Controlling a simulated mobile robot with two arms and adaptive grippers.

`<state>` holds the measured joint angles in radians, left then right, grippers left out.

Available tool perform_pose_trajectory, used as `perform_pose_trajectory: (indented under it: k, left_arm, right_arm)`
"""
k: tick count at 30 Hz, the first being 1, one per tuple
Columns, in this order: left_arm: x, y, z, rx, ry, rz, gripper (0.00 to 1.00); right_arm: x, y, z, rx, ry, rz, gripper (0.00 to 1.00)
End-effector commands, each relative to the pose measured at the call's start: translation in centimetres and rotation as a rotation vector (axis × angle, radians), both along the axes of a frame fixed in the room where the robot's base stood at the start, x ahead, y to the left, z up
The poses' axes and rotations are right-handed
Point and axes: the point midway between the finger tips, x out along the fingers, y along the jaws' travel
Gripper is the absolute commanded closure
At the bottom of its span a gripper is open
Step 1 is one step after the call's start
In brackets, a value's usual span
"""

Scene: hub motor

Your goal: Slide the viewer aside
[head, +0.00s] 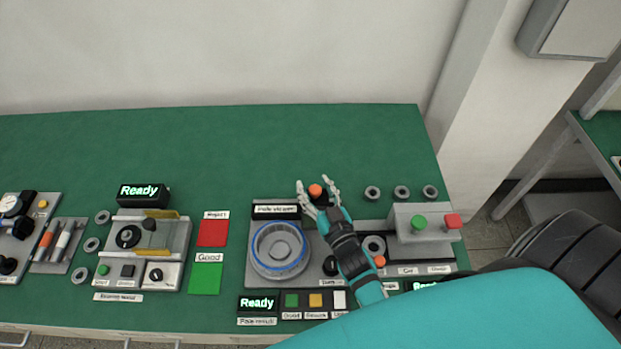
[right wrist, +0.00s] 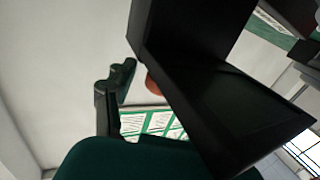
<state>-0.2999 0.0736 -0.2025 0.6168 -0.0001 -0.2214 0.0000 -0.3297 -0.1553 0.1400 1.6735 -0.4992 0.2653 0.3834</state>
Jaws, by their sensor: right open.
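A dark bar with a white label (head: 275,210), whose print looks like "Pole viewer", lies behind a round grey part with a blue ring (head: 279,249). I take this bar to belong to the viewer. An orange knob (head: 315,191) stands at its right. My right gripper (head: 315,183) is open, with its fingers spread on either side of the knob; whether they touch it I cannot tell. In the right wrist view an orange shape (right wrist: 153,86) shows beside a finger, partly hidden by a large black panel (right wrist: 215,90). My left gripper is not in view.
A grey block with green and red buttons (head: 424,222) stands right of my right arm. Several grey rings (head: 401,192) lie behind it. Left are a red pad (head: 212,233), a green pad (head: 205,279) and a control fixture (head: 150,238). The back of the green table (head: 250,140) is clear.

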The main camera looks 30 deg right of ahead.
Motion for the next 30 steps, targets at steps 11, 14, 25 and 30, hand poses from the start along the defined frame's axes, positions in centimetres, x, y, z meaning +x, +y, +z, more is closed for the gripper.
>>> perform_pose_trajectory:
  k: [11, 14, 25, 30]
  left_arm:
    - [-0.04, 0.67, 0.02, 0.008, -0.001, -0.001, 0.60]
    - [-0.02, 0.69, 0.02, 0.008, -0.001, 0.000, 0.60]
    - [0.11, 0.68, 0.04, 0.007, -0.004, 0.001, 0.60]
    - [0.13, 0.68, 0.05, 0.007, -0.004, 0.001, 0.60]
  right_arm:
    - [-0.01, 0.01, 0.01, 0.000, 0.000, 0.000, 0.64]
    - [-0.01, 0.01, 0.01, 0.000, 0.000, 0.000, 0.77]
    - [-0.01, 0.02, 0.01, 0.001, 0.000, 0.000, 1.00]
    - [-0.03, 0.02, -0.02, 0.001, 0.000, 0.000, 1.00]
